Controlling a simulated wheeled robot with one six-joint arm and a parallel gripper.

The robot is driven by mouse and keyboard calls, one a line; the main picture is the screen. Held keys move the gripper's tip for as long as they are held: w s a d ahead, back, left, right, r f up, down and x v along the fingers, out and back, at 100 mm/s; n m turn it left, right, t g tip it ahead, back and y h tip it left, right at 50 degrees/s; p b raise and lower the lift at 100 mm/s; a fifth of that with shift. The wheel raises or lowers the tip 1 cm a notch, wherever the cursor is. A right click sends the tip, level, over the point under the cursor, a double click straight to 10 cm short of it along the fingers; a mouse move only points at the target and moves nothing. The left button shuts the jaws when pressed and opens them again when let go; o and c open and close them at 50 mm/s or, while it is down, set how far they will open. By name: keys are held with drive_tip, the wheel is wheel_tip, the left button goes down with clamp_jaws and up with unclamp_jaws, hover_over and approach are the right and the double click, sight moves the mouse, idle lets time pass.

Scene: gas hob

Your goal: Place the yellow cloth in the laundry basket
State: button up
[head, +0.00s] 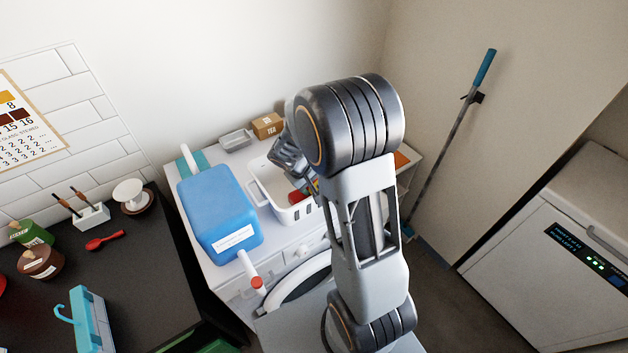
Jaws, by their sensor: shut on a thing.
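The white laundry basket (268,188) stands on top of the white washing machine, to the right of a big blue container. Something red and green (297,196) shows inside it, partly covered. My gripper (312,185) is over the basket, pointing down into it, and is largely hidden by my own arm. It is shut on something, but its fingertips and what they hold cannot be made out. I cannot clearly pick out the yellow cloth. A flat orange item (402,160) lies on the machine's right end, beyond my arm.
The blue container (217,215) stands close on the basket's left. A cardboard tea box (267,125) and a grey tray (235,139) are behind. A dark counter (130,260) is at left, a mop (449,140) at right.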

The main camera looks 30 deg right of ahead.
drive_tip(key=o, duration=1)
drive_tip(key=shift+r+p, duration=0.2)
drive_tip(key=shift+p, duration=0.15)
drive_tip(key=w+v, duration=0.1)
drive_tip(key=v, duration=1)
drive_tip(key=shift+s+a+r+m+t+y, duration=0.25)
drive_tip(key=shift+s+a+r+t+y, duration=0.75)
drive_tip(key=shift+s, duration=1.4)
drive_tip(key=shift+s+a+r+m+t+y, duration=0.35)
drive_tip(key=shift+s+r+y, duration=0.75)
drive_tip(key=shift+s, duration=1.3)
drive_tip(key=shift+s+a+r+m+t+y, duration=0.1)
drive_tip(key=shift+s+a+r+t+y, duration=0.65)
drive_tip(key=shift+s+r, duration=1.2)
drive_tip(key=shift+s+a+f, duration=0.1)
drive_tip(key=shift+s+f, duration=0.35)
